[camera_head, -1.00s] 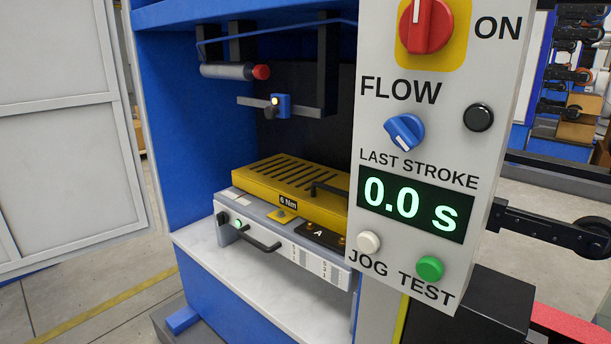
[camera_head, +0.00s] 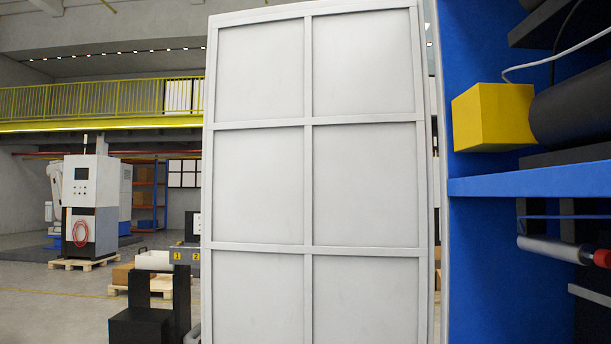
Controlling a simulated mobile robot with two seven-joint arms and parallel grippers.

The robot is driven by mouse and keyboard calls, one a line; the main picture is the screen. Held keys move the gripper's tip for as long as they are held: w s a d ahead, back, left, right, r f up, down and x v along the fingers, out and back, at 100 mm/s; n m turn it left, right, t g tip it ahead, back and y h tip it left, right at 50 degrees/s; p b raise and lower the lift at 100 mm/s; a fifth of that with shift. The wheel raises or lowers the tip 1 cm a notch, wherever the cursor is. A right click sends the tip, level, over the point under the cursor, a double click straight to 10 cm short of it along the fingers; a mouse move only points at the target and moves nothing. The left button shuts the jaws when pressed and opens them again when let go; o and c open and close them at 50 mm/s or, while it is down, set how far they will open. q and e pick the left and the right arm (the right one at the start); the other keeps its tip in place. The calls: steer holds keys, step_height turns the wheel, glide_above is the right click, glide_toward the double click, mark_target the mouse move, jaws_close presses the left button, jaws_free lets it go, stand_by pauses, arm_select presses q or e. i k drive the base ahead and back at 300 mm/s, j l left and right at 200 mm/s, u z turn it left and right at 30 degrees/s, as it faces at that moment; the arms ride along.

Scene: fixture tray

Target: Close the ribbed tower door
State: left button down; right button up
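The ribbed tower door (camera_head: 309,185) is a tall, pale grey panel with raised ribs that divide it into several rectangles. It fills the middle of the head view and stands open, swung out to the left of the blue tower (camera_head: 470,240). The tower's interior shows at the right. The door's lower edge is outside the frame, and I see no handle on the face in view. Neither of my grippers is in view.
Inside the tower are a yellow box (camera_head: 492,117), a blue shelf (camera_head: 540,184) and a grey cylinder with a red end (camera_head: 550,249). A control cabinet (camera_head: 92,198) stands on a pallet at the far left. Floor (camera_head: 50,290) shows open at lower left.

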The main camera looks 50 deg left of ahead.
mark_target(318, 220)
steer(key=u, duration=2.85)
steer(key=i+j, duration=0.15)
steer(key=i, duration=3.4)
steer(key=i+l+z, duration=0.1)
steer(key=i+z, duration=0.3)
steer(key=i, duration=0.2)
steer(key=i+j+z, duration=0.1)
steer(key=i+z, duration=0.3)
steer(key=i, duration=0.2)
steer(key=i+l+z, duration=0.1)
steer(key=i+z, duration=0.6)
steer(key=i+j+z, duration=0.1)
steer(key=i+z, duration=0.5)
steer(key=z, duration=0.15)
steer(key=i+z, duration=0.4)
steer(key=i+j+z, duration=0.1)
steer(key=z, duration=0.3)
